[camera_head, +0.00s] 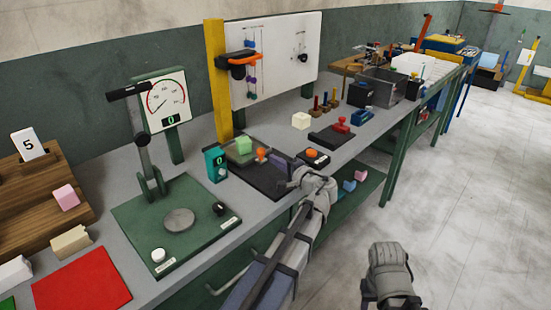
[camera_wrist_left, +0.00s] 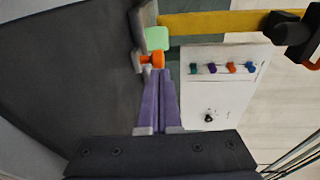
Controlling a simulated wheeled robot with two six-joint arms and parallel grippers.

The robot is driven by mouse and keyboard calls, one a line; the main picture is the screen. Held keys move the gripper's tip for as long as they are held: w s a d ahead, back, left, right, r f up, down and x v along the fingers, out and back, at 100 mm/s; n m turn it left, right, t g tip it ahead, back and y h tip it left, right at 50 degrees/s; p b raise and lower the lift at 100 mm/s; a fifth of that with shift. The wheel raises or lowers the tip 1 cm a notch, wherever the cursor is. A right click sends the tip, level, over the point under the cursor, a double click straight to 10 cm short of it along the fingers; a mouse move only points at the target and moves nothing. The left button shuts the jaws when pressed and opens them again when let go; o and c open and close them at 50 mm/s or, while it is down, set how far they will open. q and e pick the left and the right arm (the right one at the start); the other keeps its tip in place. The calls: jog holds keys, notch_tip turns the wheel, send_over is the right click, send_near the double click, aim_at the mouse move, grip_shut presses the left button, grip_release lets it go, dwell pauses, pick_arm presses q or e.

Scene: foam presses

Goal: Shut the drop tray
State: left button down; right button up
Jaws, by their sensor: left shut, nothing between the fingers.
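My left gripper (camera_head: 275,158) reaches over a dark plate (camera_head: 262,181) on the bench. In the left wrist view its purple fingers (camera_wrist_left: 160,72) are together with nothing between them. The fingertips appear close to an orange knob (camera_head: 261,153), which also shows in the wrist view (camera_wrist_left: 156,58); I cannot tell whether they touch. A pale green foam block (camera_head: 244,145) lies just beyond. Under the bench edge, a green tray or shelf (camera_head: 336,211) holds pink and blue foam blocks (camera_head: 349,185); I cannot tell whether it is the drop tray.
A press with a green base (camera_head: 130,227) and a dial gauge (camera_head: 166,101) stands to the left. A yellow post (camera_head: 217,75) and white pegboard (camera_head: 280,65) rise behind. A teal counter box (camera_head: 214,164) stands beside the dark plate.

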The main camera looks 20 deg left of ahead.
pick_arm(q)
jog(key=shift+v, duration=0.9)
jog(key=shift+s+d, duration=0.25)
jog(key=shift+d, duration=0.05)
jog(key=p+v, duration=0.1)
jog(key=v, duration=0.6)
jog(key=shift+d, duration=0.1)
